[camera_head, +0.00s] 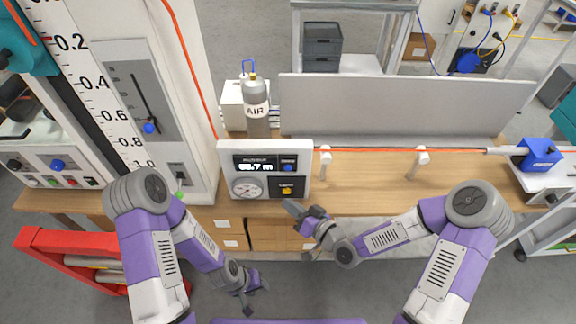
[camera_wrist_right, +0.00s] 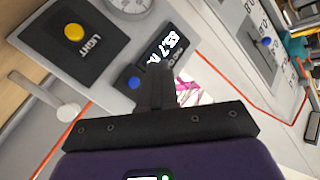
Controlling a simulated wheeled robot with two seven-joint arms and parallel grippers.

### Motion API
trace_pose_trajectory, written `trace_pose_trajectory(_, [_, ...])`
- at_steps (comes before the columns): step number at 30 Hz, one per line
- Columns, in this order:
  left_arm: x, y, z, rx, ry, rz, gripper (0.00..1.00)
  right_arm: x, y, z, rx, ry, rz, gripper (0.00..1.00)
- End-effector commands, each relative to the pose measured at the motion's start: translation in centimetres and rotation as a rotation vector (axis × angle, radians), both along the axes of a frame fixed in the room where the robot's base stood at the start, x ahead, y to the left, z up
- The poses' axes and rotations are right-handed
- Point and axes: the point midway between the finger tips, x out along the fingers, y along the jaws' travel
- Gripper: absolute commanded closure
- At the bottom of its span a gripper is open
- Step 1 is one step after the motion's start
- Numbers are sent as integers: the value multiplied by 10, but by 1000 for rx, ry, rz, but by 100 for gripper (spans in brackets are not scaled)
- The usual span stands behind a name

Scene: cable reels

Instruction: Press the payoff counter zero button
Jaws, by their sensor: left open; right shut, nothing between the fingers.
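The payoff counter panel is a white box (camera_head: 222,165) standing on the bench. Its lit display (camera_head: 255,179) ends in "5.7 m" or similar, and also shows in the right wrist view (camera_wrist_right: 166,46). A blue button (camera_head: 288,167) sits right of the display; in the right wrist view the blue button (camera_wrist_right: 133,83) is just left of the fingertips. A yellow button (camera_head: 286,190) marked LIGHT (camera_wrist_right: 91,47) is below it. My right gripper (camera_head: 303,212) is shut and empty, in front of the panel; contact cannot be told. My left gripper (camera_head: 256,298) is open and empty, low in front of the bench.
A round gauge (camera_head: 247,187) is on the same panel. An orange cable (camera_head: 375,150) runs right past white posts (camera_head: 421,160) to a blue device (camera_head: 539,153). A grey AIR bottle (camera_head: 257,108) stands behind the panel. The bench top right of the panel has free room.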

Motion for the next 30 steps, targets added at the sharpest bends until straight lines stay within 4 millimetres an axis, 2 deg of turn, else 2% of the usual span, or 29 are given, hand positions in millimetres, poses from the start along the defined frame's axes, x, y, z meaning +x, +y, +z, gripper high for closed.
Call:
trace_pose_trajectory(10, [0, 0, 1, 0, 0, 0, 57, 6, 0, -1, -1, 3, -1, 100])
trace_pose_trajectory(23, [0, 0, 7, 0, 0, 0, 57, 63, 0, -1, -2, 2, -2, 100])
trace_pose_trajectory(30, [0, 0, -3, 0, 0, 0, 57, 84, 0, -2, -2, 3, 0, 100])
